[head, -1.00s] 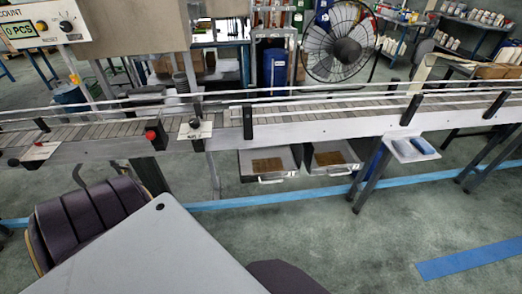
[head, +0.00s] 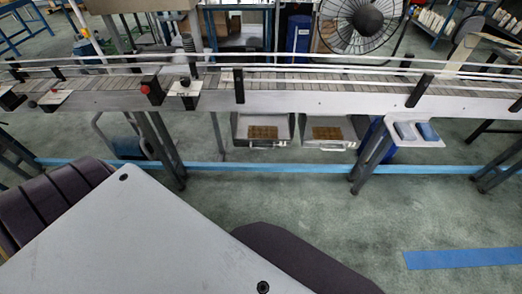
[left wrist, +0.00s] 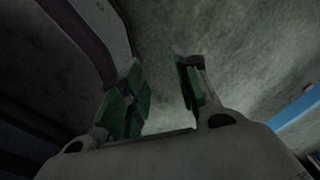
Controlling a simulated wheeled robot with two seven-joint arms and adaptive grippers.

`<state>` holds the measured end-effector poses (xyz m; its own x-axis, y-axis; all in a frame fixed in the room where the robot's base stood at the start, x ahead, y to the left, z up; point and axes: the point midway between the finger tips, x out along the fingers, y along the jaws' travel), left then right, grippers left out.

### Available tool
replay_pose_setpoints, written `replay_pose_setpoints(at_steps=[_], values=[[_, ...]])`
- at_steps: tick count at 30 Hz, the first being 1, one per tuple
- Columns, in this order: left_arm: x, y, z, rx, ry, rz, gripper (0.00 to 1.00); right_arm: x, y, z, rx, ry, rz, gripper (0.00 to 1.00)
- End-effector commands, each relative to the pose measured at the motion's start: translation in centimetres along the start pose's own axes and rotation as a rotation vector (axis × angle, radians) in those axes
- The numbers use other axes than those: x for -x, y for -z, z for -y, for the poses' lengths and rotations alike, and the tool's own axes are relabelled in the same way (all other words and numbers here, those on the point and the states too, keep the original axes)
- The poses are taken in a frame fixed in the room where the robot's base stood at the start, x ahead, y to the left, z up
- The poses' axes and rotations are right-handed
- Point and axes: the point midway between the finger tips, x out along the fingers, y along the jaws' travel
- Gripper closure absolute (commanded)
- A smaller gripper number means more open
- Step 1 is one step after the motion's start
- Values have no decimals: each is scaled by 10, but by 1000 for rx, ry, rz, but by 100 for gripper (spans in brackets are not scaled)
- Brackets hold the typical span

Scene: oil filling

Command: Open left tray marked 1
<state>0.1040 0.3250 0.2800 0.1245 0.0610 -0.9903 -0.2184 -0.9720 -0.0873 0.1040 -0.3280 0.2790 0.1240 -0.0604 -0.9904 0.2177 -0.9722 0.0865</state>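Two grey trays hang side by side under the conveyor in the head view, the left tray (head: 234,128) and the right tray (head: 354,133). Each has a pale handle along its front and a brown block inside. The marking 1 is too small to read. Neither gripper shows in the head view. In the left wrist view, my left gripper (left wrist: 160,97) has its green-padded fingers apart with nothing between them, above the bare floor. My right gripper is not in view.
The conveyor (head: 320,103) runs across the head view on dark legs. A white shelf with blue items (head: 425,142) hangs right of the trays. A fan (head: 362,20) stands behind. The green floor (head: 240,198) before the trays is clear, with a blue line (head: 270,168).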

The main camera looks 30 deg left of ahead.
Motion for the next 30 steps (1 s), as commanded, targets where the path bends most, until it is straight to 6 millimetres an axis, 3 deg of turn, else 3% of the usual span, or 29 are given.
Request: replay_pose_setpoints(at_steps=[8, 17, 23, 30], values=[[0, 0, 2, 0, 2, 0, 68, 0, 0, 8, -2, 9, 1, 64], [0, -1, 5, -7, 6, 3, 68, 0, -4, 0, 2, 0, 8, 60], [-2, 28, 4, -53, 16, -27, 68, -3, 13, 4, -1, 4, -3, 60], [4, 99, 9, -167, 65, -95, 68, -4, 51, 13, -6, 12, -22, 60]])
